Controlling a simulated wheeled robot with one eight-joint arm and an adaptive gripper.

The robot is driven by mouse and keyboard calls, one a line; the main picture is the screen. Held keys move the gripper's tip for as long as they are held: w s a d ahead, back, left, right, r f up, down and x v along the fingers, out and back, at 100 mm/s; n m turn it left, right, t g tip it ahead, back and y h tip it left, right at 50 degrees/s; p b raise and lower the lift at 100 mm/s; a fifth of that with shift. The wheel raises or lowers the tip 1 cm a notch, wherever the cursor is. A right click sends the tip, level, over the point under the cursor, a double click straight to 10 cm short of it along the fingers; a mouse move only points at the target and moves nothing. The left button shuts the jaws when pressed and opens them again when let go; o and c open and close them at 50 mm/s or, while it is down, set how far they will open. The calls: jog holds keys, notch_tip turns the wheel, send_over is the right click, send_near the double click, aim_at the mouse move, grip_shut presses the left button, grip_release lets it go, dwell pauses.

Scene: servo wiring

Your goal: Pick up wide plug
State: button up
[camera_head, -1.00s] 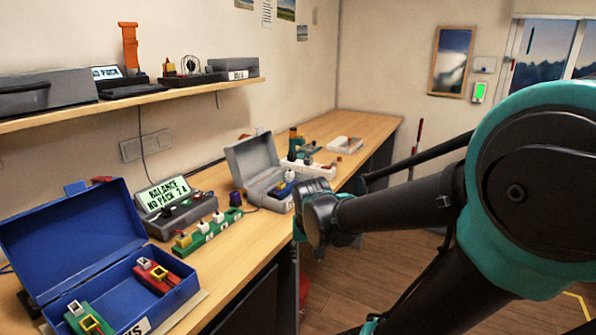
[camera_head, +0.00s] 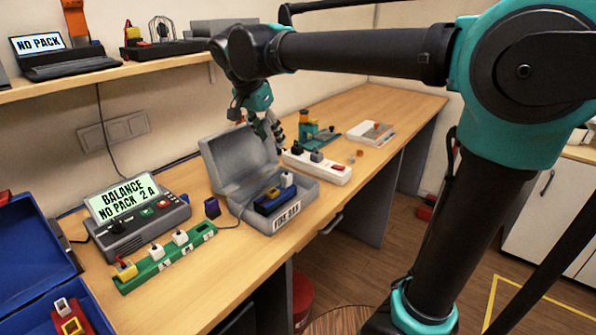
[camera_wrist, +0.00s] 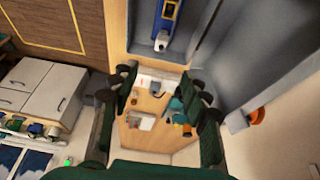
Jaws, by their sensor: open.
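No plug is marked as wide, so I cannot tell for sure which one is meant. A purple block-shaped plug (camera_head: 212,208) with a dark cable stands on the bench, left of the open grey case. White plugs (camera_head: 180,238) and a yellow-red one (camera_head: 125,269) sit in a green strip (camera_head: 168,258). Dark plugs (camera_head: 316,156) sit in a white power strip (camera_head: 330,172). My gripper (camera_head: 268,130) is above the bench by the grey case's raised lid. Its fingers are apart and empty in the wrist view (camera_wrist: 165,88).
The open grey case (camera_head: 290,212) holds a blue pack (camera_head: 268,200). Its raised lid (camera_head: 240,160) stands close to my gripper. A balance charger (camera_head: 138,215) and a blue case (camera_head: 30,250) are at left. A shelf (camera_head: 110,80) runs above. The far bench end is mostly clear.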

aim_at(287, 174)
jog(key=x, duration=1.7)
jog(key=shift+w+a, duration=0.1)
jog(key=shift+w, duration=0.25)
jog(key=shift+c, duration=0.3)
jog(key=c, duration=1)
jog(key=shift+r, duration=0.1)
notch_tip(287, 174, up, 20)
